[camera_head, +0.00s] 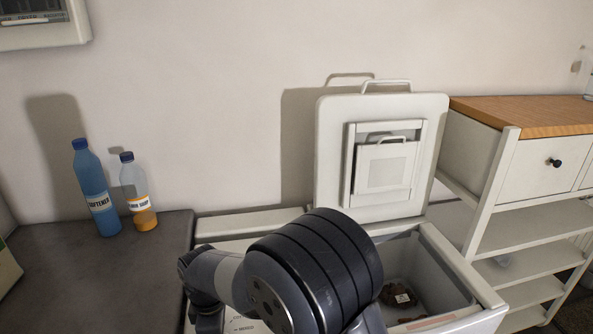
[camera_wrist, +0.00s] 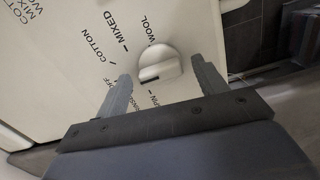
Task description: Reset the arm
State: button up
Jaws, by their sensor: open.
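My arm (camera_head: 310,275) is bent in front of the toploader in the head view, and it hides part of the machine's top. My gripper's fingers are hidden or too small to make out there. In the wrist view my gripper (camera_wrist: 158,88) is open, with its two grey fingers spread apart. A round white dial (camera_wrist: 159,64) shows between and beyond the fingertips, on a pale panel (camera_wrist: 90,35) marked with words such as cotton, mixed and wool. Nothing is held between the fingers. I cannot tell whether the fingers touch the dial.
The toploader's lid (camera_head: 332,180) stands raised against the wall. Its open tub (camera_head: 465,270) holds a dark item (camera_head: 398,296). A blue softener bottle (camera_head: 91,185) and a smaller orange-and-clear bottle (camera_head: 137,190) stand on the dark counter (camera_head: 70,265). A wood-topped shelf unit (camera_head: 530,150) stands at right.

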jog(key=m, duration=0.5)
jog(key=shift+m+p, duration=0.3)
jog(key=m+p, duration=0.1)
jog(key=m, duration=0.4)
jog(key=m+p, duration=0.1)
jog(key=m, duration=0.4)
jog(key=shift+r+m+p, duration=0.1)
jog(key=shift+m+p, duration=0.3)
jog(key=m+p, duration=0.2)
jog(key=m, duration=0.3)
jog(key=shift+d, duration=0.1)
